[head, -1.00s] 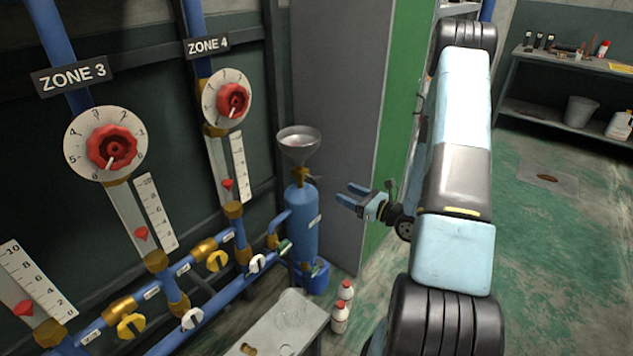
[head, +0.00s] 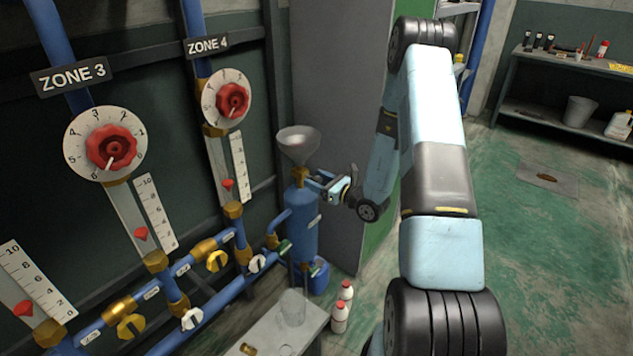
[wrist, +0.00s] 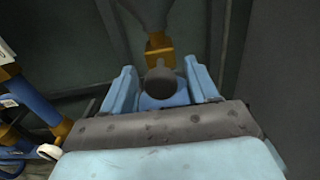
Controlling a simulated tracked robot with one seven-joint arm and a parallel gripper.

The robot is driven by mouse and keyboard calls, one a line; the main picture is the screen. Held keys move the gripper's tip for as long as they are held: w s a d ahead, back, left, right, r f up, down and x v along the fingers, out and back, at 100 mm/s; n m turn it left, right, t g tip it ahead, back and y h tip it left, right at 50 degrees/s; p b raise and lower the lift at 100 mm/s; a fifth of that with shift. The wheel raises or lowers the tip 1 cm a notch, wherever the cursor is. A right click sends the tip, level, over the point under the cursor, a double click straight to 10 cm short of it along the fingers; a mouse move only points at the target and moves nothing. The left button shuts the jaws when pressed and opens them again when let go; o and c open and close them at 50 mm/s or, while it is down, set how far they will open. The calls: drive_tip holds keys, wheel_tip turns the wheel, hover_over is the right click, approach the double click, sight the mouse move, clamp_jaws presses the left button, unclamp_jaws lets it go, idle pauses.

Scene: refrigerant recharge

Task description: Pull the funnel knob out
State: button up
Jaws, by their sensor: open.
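The grey metal funnel (head: 298,143) sits on a brass fitting (head: 300,176) on top of the blue cylinder (head: 301,225). In the wrist view, the brass fitting (wrist: 158,48) stands straight ahead. The dark round funnel knob (wrist: 161,80) shows in front of it, between the two light blue fingers. My gripper (wrist: 162,88) is open, with one finger on each side of the knob. I cannot tell whether they touch it. In the head view my gripper (head: 318,183) is just right of the fitting and hides the knob.
The ZONE 3 dial (head: 105,145) and ZONE 4 dial (head: 227,99) are on the left wall, above blue pipes with brass valves. A small table (head: 262,335) with a clear beaker (head: 292,307) and two white bottles (head: 341,310) are below. A grey cabinet stands behind the cylinder.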

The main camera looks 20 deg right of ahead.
clamp_jaws()
idle(0.5)
